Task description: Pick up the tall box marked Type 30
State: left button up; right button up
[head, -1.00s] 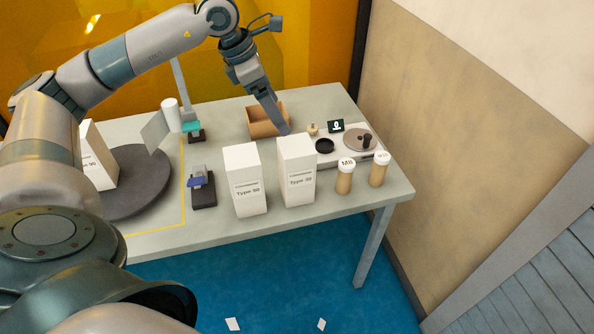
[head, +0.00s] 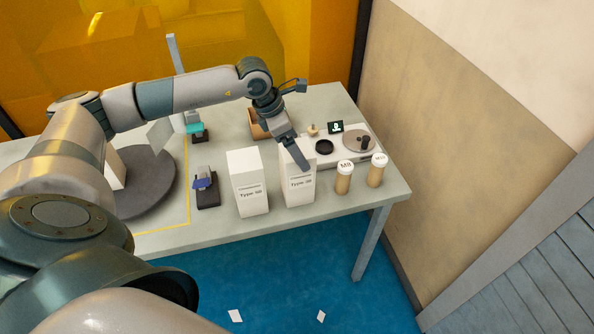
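Two tall white boxes stand upright near the table's front edge: the left tall box (head: 249,182) and the right tall box (head: 299,185). Both labels begin with "Type", but the digits are too blurred to tell which is Type 30. My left gripper (head: 303,161) points down over the top of the right box and hides part of it. I cannot tell whether it touches the box or whether its fingers are apart. A third white box (head: 114,168) stands on the dark round turntable (head: 150,190), partly hidden by my arm. My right gripper is not in view.
Two brown jars with white lids, one marked MB (head: 344,180) and another (head: 377,172), stand right of the boxes. A scale-like device (head: 357,141) and an open cardboard box (head: 257,125) lie behind. A small blue-and-black device (head: 206,190) is left of the boxes.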

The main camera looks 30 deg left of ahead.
aim_at(297, 174)
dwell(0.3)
pick_arm(q)
jog(key=p+x, duration=0.2)
jog(key=x, duration=0.1)
jog(key=p+x, duration=0.1)
jog(key=x, duration=0.1)
jog(key=shift+s+f+p, duration=0.2)
jog(key=shift+s+p, duration=0.05)
jog(key=shift+p, duration=0.1)
jog(key=c, duration=1.8)
jog(key=shift+r, duration=0.15)
